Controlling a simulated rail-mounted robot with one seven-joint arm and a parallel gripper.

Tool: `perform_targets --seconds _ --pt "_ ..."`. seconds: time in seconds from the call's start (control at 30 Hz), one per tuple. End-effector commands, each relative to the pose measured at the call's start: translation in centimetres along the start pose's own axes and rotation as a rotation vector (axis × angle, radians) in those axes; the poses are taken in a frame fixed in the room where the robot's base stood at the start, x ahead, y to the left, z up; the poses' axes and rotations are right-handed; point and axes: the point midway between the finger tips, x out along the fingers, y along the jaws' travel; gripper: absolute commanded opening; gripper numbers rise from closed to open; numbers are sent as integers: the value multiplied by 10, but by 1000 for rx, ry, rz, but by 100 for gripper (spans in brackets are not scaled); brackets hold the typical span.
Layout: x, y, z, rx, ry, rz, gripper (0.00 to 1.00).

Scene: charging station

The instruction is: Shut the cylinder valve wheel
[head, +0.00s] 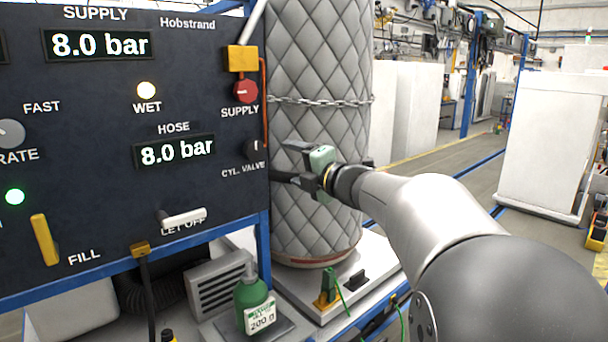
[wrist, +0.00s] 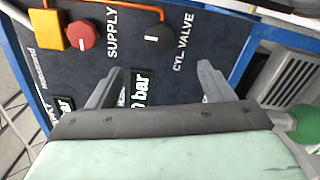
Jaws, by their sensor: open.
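The cylinder valve wheel is a round black knob (head: 251,149) with a pale mark, at the right edge of the dark panel above the label "CYL. VALVE". My gripper (head: 274,178) is just right of the panel edge, slightly below the knob in the head view. In the wrist view my gripper (wrist: 160,72) is open, its two grey fingers apart and nothing between them. The knob appears untouched.
A red supply knob (head: 246,91) and yellow block (head: 242,58) are above the valve. Displays read 8.0 bar. A white let-off handle (head: 184,217) sticks out lower left. A quilted cylinder (head: 310,70) with a chain stands behind my gripper. A green bottle (head: 252,293) stands below.

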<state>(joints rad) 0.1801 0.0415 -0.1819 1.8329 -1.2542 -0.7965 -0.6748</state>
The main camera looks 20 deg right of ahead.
Motion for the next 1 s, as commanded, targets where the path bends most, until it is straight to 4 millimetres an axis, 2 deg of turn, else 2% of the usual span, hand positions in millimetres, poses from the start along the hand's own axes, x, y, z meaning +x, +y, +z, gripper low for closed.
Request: perform_targets --seconds 0.1,0.2,0.77,0.87,0.97,1.0 --pt "-15 0 0 0 -2 1 75" --pt "-22 -1 0 1 0 -1 75" --pt "-24 -2 1 24 -20 -6 75" --pt "-27 -12 3 150 -118 -35 75" --pt "-40 -43 1 398 -296 -111 75" --pt "-50 -63 -4 523 -381 -159 75"
